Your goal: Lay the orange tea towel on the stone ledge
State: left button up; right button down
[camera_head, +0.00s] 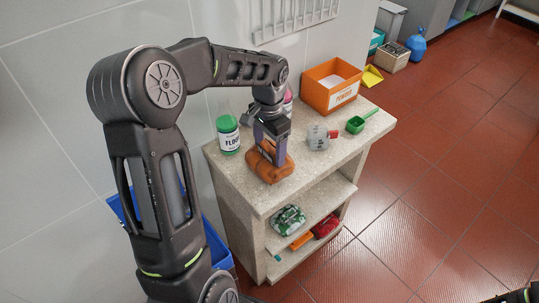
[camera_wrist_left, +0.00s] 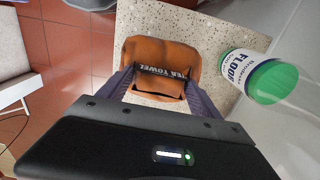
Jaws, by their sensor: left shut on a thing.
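The orange tea towel (camera_head: 268,168) is a folded bundle at the front left part of the speckled stone ledge (camera_head: 326,173). It appears to rest on the ledge top. My left gripper (camera_head: 270,152) comes down on it from above and is shut on it. In the left wrist view the towel (camera_wrist_left: 160,52) shows a dark band lettered "TEA TOWEL", with a finger of my left gripper (camera_wrist_left: 158,88) on each side. The towel's underside is hidden. The right gripper is not clearly in view; only a dark piece shows at the bottom right corner of the head view.
A green-capped floor cleaner bottle (camera_head: 228,134) stands close left of the towel. A clear container (camera_head: 318,138), a green scoop (camera_head: 358,123) and an orange powder box (camera_head: 331,87) stand farther right. A pink-topped bottle (camera_head: 288,100) is partly hidden behind my gripper. Shelves below hold packages (camera_head: 288,220).

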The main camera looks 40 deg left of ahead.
aim_at(269, 157)
pick_arm(q)
jog(key=shift+f, duration=1.75)
jog(key=shift+f, duration=0.2)
jog(key=o, duration=1.7)
jog(key=shift+c, duration=0.2)
jog(key=shift+r, duration=0.15)
notch_tip(269, 157, up, 12)
jog(key=shift+r, duration=0.1)
